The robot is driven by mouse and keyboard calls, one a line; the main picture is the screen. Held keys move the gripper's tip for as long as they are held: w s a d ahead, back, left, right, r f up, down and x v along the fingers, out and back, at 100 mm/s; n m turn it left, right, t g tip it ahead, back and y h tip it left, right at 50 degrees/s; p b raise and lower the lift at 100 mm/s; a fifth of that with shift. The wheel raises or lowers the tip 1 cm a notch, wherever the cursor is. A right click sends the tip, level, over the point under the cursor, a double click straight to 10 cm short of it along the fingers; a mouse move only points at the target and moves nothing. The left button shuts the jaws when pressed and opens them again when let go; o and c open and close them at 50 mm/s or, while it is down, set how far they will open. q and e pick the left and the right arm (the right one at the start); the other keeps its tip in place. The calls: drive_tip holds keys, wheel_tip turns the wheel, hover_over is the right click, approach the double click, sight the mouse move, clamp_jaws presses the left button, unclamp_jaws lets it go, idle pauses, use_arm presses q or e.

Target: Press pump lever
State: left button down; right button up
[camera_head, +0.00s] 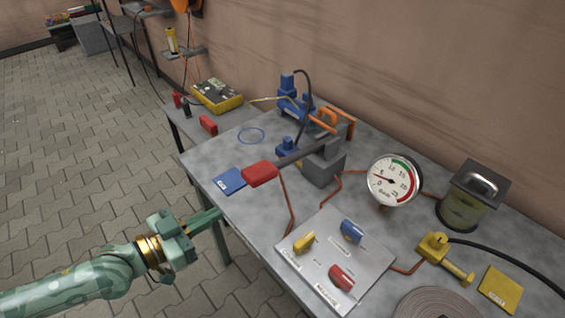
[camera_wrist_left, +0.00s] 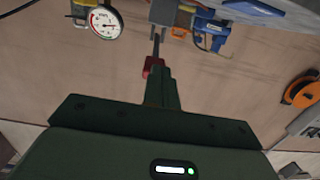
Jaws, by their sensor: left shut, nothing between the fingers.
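The pump lever (camera_head: 300,153) is a dark bar with a red grip (camera_head: 260,173) at its near left end. It runs back to a grey pump block (camera_head: 322,163) on the table. My left gripper (camera_head: 221,214) is shut and empty, at the table's left edge, apart from the red grip and to its lower left in the head view. In the left wrist view the red grip (camera_wrist_left: 153,66) shows just beyond my shut fingers (camera_wrist_left: 160,78), which partly hide it. My right gripper is not in view.
A round pressure gauge (camera_head: 394,181) stands right of the pump. A panel (camera_head: 318,281) with yellow, blue and red valve handles lies in front. A blue card (camera_head: 230,181) lies left of the grip. Blue fittings (camera_head: 290,100) stand behind. Floor is clear at left.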

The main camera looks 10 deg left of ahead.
sight(253, 172)
use_arm(q)
drive_tip(key=w+d+r+m+p, duration=0.1)
drive_tip(key=d+r+p, duration=0.1)
drive_tip(key=r+p, duration=0.7)
drive_tip(key=w+d+r+m+p, duration=0.1)
drive_tip(key=r+p, duration=0.5)
drive_tip(key=r, duration=0.5)
drive_tip(key=f+g, duration=0.1)
drive_tip(key=f+n+y, duration=0.1)
drive_tip(key=f, duration=0.1)
drive_tip(key=a+f+n+g, duration=0.1)
drive_tip(key=f, duration=0.1)
drive_tip(key=shift+w+g+y, duration=0.25)
drive_tip(key=shift+g+y, duration=0.05)
drive_tip(key=shift+y, duration=0.1)
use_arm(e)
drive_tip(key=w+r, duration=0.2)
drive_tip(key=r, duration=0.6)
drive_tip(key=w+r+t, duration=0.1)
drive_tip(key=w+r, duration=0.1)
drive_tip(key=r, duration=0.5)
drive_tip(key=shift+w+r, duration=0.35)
